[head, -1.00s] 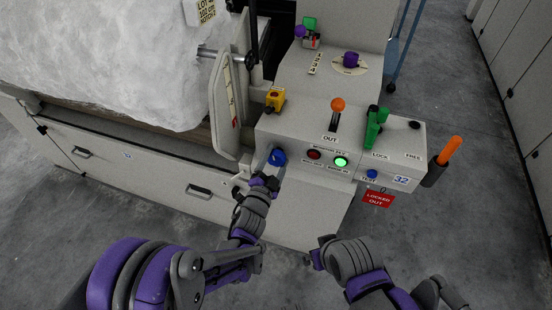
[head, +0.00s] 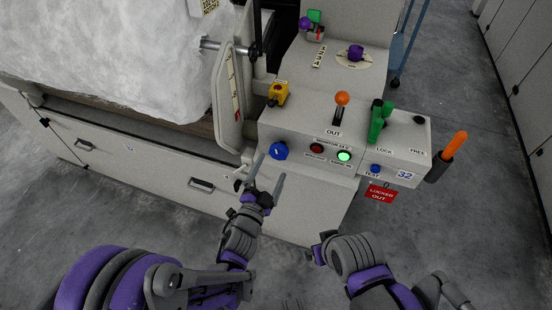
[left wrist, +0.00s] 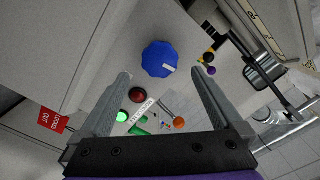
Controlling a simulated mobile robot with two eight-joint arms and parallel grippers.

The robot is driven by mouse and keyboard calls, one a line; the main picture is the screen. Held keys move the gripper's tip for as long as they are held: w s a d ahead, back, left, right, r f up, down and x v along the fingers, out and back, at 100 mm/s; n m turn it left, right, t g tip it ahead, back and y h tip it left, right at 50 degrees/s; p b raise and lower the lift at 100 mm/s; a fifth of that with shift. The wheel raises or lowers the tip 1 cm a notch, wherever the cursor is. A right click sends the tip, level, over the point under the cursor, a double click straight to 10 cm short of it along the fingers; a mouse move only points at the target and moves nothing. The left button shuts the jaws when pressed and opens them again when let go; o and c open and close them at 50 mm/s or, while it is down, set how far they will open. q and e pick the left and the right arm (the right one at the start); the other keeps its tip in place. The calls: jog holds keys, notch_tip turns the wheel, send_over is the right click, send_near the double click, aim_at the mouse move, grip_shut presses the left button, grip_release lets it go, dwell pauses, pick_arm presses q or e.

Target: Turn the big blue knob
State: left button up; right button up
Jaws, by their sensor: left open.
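The big blue knob (head: 278,151) is on the front left of the grey control panel, with a pale mark on its face. In the left wrist view the faceted knob (left wrist: 158,58) lies ahead, framed between the fingertips. My left gripper (head: 269,169) is open and empty just in front of the knob, fingers spread toward it. It also shows in the left wrist view (left wrist: 161,74) with a gap between its fingers, apart from the knob. My right gripper (head: 316,249) is low in front of the machine; its finger opening is not clear.
Right of the knob are a red lamp (head: 316,148) and a lit green lamp (head: 344,156). An orange-topped lever (head: 342,98), a green handle (head: 380,120) and a small blue button (head: 375,168) share the panel. A yellow switch box (head: 278,93) stands behind the knob.

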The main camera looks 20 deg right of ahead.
aim_at(278, 155)
pick_arm(q)
jog(key=shift+v, duration=1.8)
pick_arm(e)
jog(key=shift+f, duration=0.25)
